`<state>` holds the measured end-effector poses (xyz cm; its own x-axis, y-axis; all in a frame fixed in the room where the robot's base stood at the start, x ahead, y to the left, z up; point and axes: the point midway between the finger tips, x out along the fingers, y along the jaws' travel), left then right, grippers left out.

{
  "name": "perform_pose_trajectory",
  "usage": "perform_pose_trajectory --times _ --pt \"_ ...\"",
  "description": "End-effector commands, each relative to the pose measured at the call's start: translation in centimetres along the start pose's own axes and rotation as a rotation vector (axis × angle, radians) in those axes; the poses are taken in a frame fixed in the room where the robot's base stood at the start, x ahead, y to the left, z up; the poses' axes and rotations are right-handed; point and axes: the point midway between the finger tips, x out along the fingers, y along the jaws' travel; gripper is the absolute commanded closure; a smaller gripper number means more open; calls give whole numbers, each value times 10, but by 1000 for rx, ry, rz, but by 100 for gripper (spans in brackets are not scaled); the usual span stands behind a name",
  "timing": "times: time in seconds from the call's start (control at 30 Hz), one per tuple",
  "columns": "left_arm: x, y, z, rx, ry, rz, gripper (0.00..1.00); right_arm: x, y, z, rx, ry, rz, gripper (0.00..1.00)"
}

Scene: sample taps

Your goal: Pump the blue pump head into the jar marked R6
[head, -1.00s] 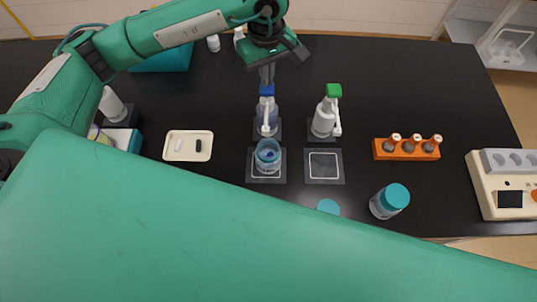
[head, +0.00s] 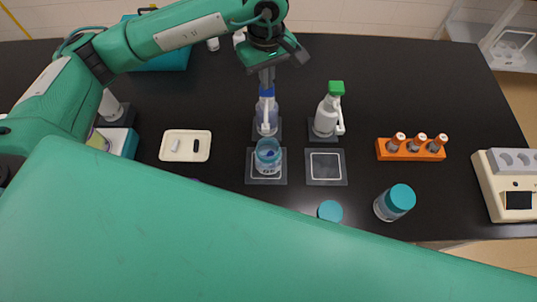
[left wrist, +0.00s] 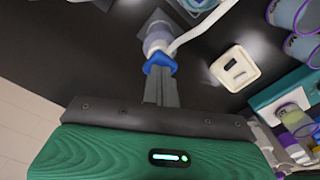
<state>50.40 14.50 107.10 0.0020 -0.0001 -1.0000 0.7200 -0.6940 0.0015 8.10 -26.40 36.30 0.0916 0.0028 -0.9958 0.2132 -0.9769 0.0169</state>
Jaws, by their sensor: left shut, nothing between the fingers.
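The pump bottle with the blue pump head (head: 267,91) stands on a dark square in the middle of the table. Its spout points toward the near side. An open clear jar (head: 267,155) with something bluish in it stands on the mat just in front; I cannot read any marking on it. My left gripper (head: 267,80) is shut and empty, pointing down right over the blue head. In the left wrist view its closed fingers (left wrist: 160,92) reach the blue head (left wrist: 160,63) and seem to touch its top. My right gripper is not in view.
A bottle with a green pump head (head: 336,88) stands to the right, with an empty mat square (head: 325,168) before it. My green arm hides the near table.

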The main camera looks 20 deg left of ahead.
Motion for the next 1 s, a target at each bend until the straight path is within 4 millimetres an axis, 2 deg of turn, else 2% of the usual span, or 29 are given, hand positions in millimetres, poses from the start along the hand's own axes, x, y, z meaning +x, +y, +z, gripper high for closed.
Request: perform_pose_trajectory --times 0.17,0.6,1.0 --pt "-2 0 1 1 -2 -3 100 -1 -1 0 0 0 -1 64" --pt "-26 0 0 1 -1 -2 100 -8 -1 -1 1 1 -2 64" --pt "-27 0 0 1 -1 -2 100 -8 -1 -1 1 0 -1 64"
